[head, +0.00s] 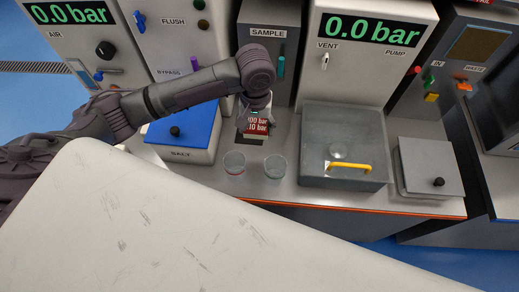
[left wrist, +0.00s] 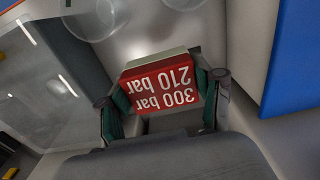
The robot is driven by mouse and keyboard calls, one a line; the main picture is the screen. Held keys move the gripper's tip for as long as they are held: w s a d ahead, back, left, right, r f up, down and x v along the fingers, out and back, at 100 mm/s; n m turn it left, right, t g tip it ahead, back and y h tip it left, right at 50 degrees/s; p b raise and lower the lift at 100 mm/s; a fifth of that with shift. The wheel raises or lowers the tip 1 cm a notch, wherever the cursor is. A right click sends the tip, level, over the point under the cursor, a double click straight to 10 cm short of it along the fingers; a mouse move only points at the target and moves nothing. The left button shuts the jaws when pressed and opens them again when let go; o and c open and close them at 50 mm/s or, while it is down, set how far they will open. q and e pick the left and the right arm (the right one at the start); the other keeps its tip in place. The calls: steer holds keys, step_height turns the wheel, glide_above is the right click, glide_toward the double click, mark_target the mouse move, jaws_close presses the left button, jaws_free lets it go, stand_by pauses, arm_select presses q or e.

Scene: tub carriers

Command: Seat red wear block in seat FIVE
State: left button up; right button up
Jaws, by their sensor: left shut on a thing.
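A red block (left wrist: 160,88) with white print, "300 bar" and "210 bar", sits between the two green-padded fingers of my left gripper (left wrist: 164,108) in the left wrist view. The gripper is shut on it. A pale grey-beige edge shows along the block's far side. In the head view the red block (head: 258,128) shows below my left wrist, above the grey bench, partly hidden by the gripper (head: 256,118). I cannot tell whether it touches what lies under it. No seat marked FIVE can be read. My right gripper is not in view.
Two clear glasses (head: 234,163) (head: 275,167) stand just in front of the block. A blue-lidded SALT box (head: 185,133) is left; a clear tub (head: 343,185) with a yellow handle (head: 350,168) is right. The SAMPLE panel (head: 268,50) stands behind.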

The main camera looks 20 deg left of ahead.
arm_select(q)
step_height(320, 180, down, 3)
steer(key=shift+f+b, duration=0.1)
steer(key=shift+b, duration=0.25)
glide_above(257, 152)
step_height(257, 152, down, 4)
steer(key=shift+s+f, duration=0.1)
steer(key=shift+f, duration=0.15)
step_height(257, 152, down, 4)
steer(key=shift+r+p, duration=0.1)
steer(key=shift+p, duration=0.3)
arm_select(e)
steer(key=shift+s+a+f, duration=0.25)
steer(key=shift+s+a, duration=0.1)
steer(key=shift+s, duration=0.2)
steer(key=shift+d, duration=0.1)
arm_select(q)
steer(key=o, duration=1.2)
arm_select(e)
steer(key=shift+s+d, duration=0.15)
